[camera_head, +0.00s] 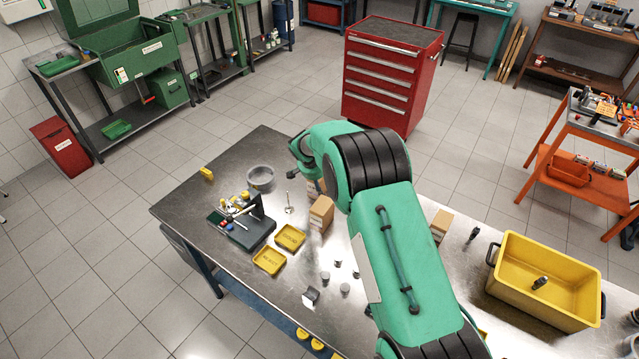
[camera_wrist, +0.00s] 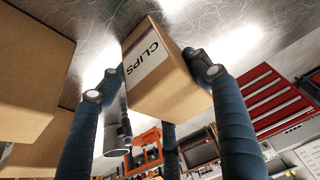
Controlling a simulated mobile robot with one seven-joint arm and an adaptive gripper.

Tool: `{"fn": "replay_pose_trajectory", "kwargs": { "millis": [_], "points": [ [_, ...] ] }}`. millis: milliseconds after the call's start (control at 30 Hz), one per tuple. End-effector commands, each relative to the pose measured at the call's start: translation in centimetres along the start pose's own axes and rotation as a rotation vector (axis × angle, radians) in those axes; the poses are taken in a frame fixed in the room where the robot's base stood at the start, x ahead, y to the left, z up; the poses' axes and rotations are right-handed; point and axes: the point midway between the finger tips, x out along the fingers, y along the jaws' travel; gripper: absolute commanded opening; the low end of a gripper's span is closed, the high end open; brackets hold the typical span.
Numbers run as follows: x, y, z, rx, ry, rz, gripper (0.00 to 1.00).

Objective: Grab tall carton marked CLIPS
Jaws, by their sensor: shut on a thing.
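The tall brown carton marked CLIPS (camera_wrist: 158,75) is in the middle of the wrist view, its white label facing the camera. My gripper (camera_wrist: 152,92) has its dark blue fingers on both sides of this carton and is shut on it. The metal table top (camera_wrist: 95,20) shows close behind the carton; I cannot tell whether they touch. In the head view my green arm hides the gripper, and I cannot tell which carton there is the CLIPS one.
Other brown cartons (camera_wrist: 32,70) stand close beside the gripper in the wrist view. In the head view, a carton (camera_head: 321,213) stands left of my arm and another (camera_head: 441,222) right of it. Yellow trays (camera_head: 270,261), small metal parts and a yellow bin (camera_head: 545,300) share the table.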

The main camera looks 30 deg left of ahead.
Motion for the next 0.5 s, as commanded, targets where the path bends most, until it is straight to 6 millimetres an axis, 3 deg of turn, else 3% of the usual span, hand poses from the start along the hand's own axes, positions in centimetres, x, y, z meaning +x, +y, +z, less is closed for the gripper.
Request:
{"fn": "replay_pose_trajectory", "kwargs": {
  "millis": [267,500],
  "points": [
    [-1.8,-0.1,-0.8,0.002,0.002,-0.002,0.28],
    [-5.0,-0.1,-2.1,0.001,0.003,-0.002,0.28]
  ]
}}
